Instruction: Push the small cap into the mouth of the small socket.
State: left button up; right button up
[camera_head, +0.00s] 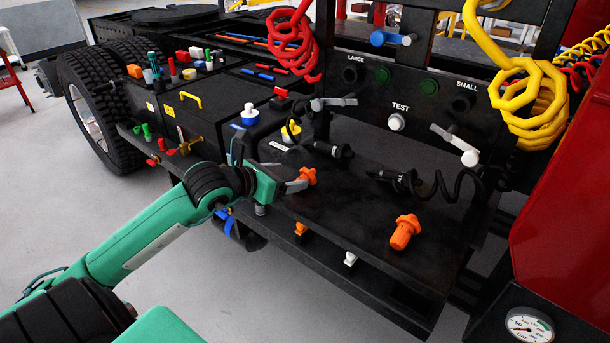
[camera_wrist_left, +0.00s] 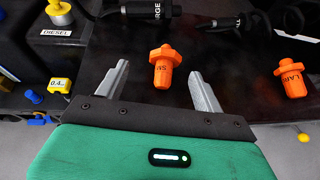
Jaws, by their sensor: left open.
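The small cap (camera_head: 309,176) is orange and sits on the dark deck. In the left wrist view the cap (camera_wrist_left: 163,66) shows lettering that starts with "S" and appears between the finger ends. My left gripper (camera_head: 294,179) is open beside it; its fingers in the left wrist view (camera_wrist_left: 158,76) stand apart on either side, and I cannot tell if either touches it. A round black socket (camera_head: 462,103) under the word SMALL is in the upright panel. A black cable connector (camera_head: 400,180), partly lettered, lies on the deck. My right gripper is out of view.
A larger orange cap (camera_head: 405,232) lies to the right on the deck; its lettering shows in the left wrist view (camera_wrist_left: 292,80). A LARGE connector (camera_head: 334,150) lies behind. Yellow coils (camera_head: 530,100) hang beside the panel. Bare deck lies between the caps.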

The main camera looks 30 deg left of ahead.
aim_at(305, 173)
pick_arm(q)
jog(key=shift+x, duration=0.85)
jog(key=shift+w+d+f+p, duration=0.15)
jog(key=shift+w+d+p, duration=0.15)
jog(key=shift+w+p, duration=0.35)
jog(key=p+x, duration=0.1)
jog(key=x, duration=0.2)
jog(key=shift+s+d+f+p, duration=0.2)
jog(key=shift+p, duration=0.2)
jog(key=shift+w+d+f, duration=0.1)
jog(key=shift+w+f, duration=0.2)
jog(key=shift+w, duration=0.05)
jog(key=c, duration=1.1)
jog(key=shift+r, duration=0.1)
jog(key=shift+r, duration=0.55)
jog(key=shift+r+b, duration=1.85)
jog(key=shift+r, duration=7.55)
